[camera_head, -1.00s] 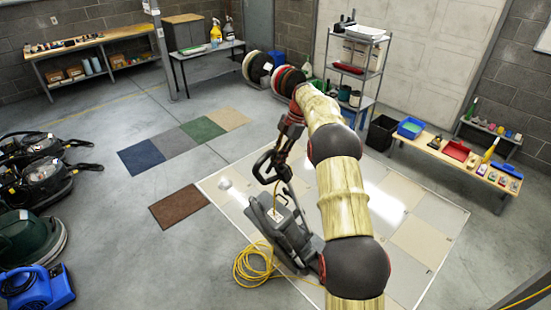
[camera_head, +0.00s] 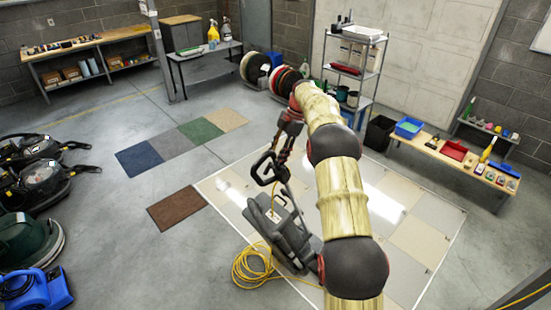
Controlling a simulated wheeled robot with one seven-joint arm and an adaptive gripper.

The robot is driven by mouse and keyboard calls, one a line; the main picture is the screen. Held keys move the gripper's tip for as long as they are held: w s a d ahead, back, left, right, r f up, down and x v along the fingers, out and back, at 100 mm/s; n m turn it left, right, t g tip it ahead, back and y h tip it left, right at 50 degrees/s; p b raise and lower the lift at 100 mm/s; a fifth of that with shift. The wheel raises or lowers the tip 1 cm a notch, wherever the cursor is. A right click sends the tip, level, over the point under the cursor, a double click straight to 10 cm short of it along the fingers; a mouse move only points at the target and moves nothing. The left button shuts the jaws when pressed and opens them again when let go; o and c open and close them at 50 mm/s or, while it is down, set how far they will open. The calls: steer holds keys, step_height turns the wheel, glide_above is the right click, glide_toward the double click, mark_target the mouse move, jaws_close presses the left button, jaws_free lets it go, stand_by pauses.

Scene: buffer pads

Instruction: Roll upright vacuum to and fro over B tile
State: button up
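The grey upright vacuum (camera_head: 290,238) stands tilted on the pale tiled floor panel (camera_head: 440,222), its black loop handle (camera_head: 262,172) at the upper left. My gripper (camera_head: 281,150) is at the top of this handle and looks shut on it, though the fingertips are small and partly hidden. The yellow cord (camera_head: 248,268) lies coiled on the floor beside the vacuum. My arm covers the vacuum's right side and part of the panel. No letter B is readable on any tile.
A brown mat (camera_head: 176,210) lies left of the panel, with a row of coloured carpet squares (camera_head: 200,131) behind. Floor machines and a blue blower (camera_head: 38,290) line the left. A low wooden bench (camera_head: 430,149) and metal shelf (camera_head: 352,70) stand at right and back. The panel's right part is clear.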

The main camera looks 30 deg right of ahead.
steer(key=v, duration=1)
steer(key=shift+r, duration=0.25)
steer(key=shift+s+d, duration=0.1)
steer(key=shift+d, duration=0.05)
